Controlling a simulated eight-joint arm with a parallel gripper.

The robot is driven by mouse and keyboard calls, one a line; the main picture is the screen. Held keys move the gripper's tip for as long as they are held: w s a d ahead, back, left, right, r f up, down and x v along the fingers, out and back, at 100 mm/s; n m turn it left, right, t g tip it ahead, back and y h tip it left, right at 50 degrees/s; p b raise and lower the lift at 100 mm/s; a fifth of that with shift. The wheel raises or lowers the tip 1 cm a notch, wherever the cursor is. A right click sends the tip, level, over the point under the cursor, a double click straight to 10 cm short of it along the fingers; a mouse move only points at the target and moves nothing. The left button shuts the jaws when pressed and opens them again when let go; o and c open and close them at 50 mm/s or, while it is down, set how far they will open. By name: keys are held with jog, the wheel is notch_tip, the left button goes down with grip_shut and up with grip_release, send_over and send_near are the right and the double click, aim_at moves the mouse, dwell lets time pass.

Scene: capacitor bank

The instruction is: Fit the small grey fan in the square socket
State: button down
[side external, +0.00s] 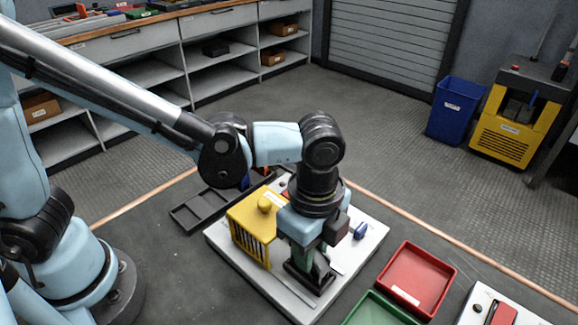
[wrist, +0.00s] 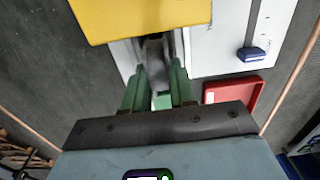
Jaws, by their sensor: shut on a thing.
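My gripper (side external: 304,262) points down over the white board (side external: 222,251), its green fingers low at a black square frame (side external: 322,287), which looks like the socket. In the wrist view my gripper (wrist: 159,70) is shut on a grey piece (wrist: 153,50), which I take to be the small grey fan. The piece is partly hidden by the fingers and the yellow housing's edge. In the side view the fingers and wrist hide it, so I cannot tell whether it is inside the frame or above it.
A yellow housing with a grille (side external: 250,232) stands close left of my gripper. A small blue part (side external: 360,231) lies on the board's right. A red tray (side external: 415,282) and a green tray (side external: 375,312) lie to the right. A dark compartment tray (side external: 203,211) is behind left.

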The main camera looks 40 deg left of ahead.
jog(key=shift+f, duration=0.15)
jog(key=c, duration=0.8)
grip_release()
jog(key=shift+r, duration=4)
jog(key=a+n+t, duration=0.1)
jog(key=a+n, duration=0.1)
jog(key=a, duration=0.1)
jog(key=w+a+n+t, duration=0.1)
jog(key=a+n, duration=0.2)
jog(key=a, duration=0.1)
jog(key=w+a+n+h, duration=0.1)
jog(key=a+n, duration=0.1)
jog(key=a, duration=0.1)
jog(key=shift+w+a+r+n+t, duration=0.2)
jog(key=shift+a+r+n+t, duration=0.05)
jog(key=shift+a+n+t, duration=0.15)
jog(key=a+n+t, duration=0.1)
jog(key=a+n, duration=0.2)
jog(key=a, duration=0.1)
jog(key=a+f+n+t, duration=0.1)
jog(key=a+n+t, duration=0.1)
jog(key=a+n, duration=0.1)
jog(key=s+a+n+t+y, duration=0.1)
jog(key=a+n, duration=0.3)
jog(key=a, duration=0.1)
jog(key=shift+a+f, duration=0.15)
jog(key=shift+f, duration=0.1)
